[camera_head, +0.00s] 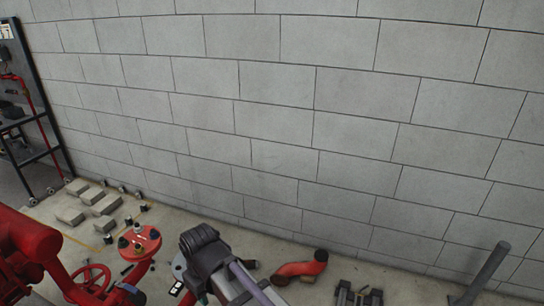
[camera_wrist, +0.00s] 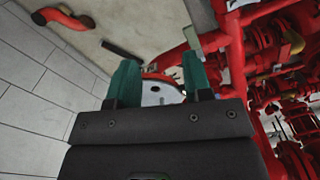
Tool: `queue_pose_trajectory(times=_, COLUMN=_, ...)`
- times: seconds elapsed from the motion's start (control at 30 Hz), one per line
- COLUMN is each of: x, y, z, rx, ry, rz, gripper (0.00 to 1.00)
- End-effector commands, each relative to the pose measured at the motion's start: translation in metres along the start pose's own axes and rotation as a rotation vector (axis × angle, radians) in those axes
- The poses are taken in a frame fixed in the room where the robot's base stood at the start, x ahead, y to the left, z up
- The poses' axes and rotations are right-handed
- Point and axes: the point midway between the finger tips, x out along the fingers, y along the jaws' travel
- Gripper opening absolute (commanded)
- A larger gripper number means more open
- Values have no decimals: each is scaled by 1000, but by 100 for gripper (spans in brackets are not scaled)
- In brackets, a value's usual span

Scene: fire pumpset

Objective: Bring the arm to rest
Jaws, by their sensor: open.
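My gripper (camera_wrist: 160,62) shows in the wrist view with its two green fingers wide apart and nothing held between them. Behind the gap, a round red-rimmed part with a pale face (camera_wrist: 158,92) is partly hidden by the fingers. Red pipework (camera_wrist: 235,50) runs close by on the right of the right finger. Whether it touches the finger cannot be told. In the head view, dark grey parts of my arm show low in the middle, and the fingers cannot be made out clearly.
A grey block wall (camera_head: 290,110) spans the back. Red pumps and pipes (camera_head: 25,250) crowd the lower left, with a red handwheel (camera_head: 88,279). A loose red pipe elbow (camera_head: 303,268) lies on the floor at the wall. A dark rack (camera_head: 35,120) stands far left beyond concrete blocks (camera_head: 105,204).

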Motion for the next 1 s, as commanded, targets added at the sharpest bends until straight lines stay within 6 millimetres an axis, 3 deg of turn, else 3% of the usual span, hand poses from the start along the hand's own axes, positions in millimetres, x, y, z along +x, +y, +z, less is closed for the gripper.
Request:
queue_pose_trajectory(times=0.03, x=0, y=32, z=28, rx=111, ry=0, rz=0, gripper=46)
queue_pose_trajectory(times=0.17, x=0, y=120, z=104, rx=436, ry=-1, rz=0, gripper=46)
queue_pose_trajectory(times=0.2, x=0, y=144, z=131, rx=537, ry=-1, rz=0, gripper=46)
queue_pose_trajectory(times=0.3, x=0, y=195, z=198, rx=748, ry=-1, rz=0, gripper=46)
queue_pose_trajectory(times=0.4, x=0, y=226, z=244, rx=881, ry=-1, rz=0, gripper=46)
queue_pose_trajectory(times=0.57, x=0, y=248, z=270, rx=962, ry=-1, rz=0, gripper=46)
queue_pose_trajectory(times=1.0, x=0, y=248, z=270, rx=960, ry=-1, rz=0, gripper=46)
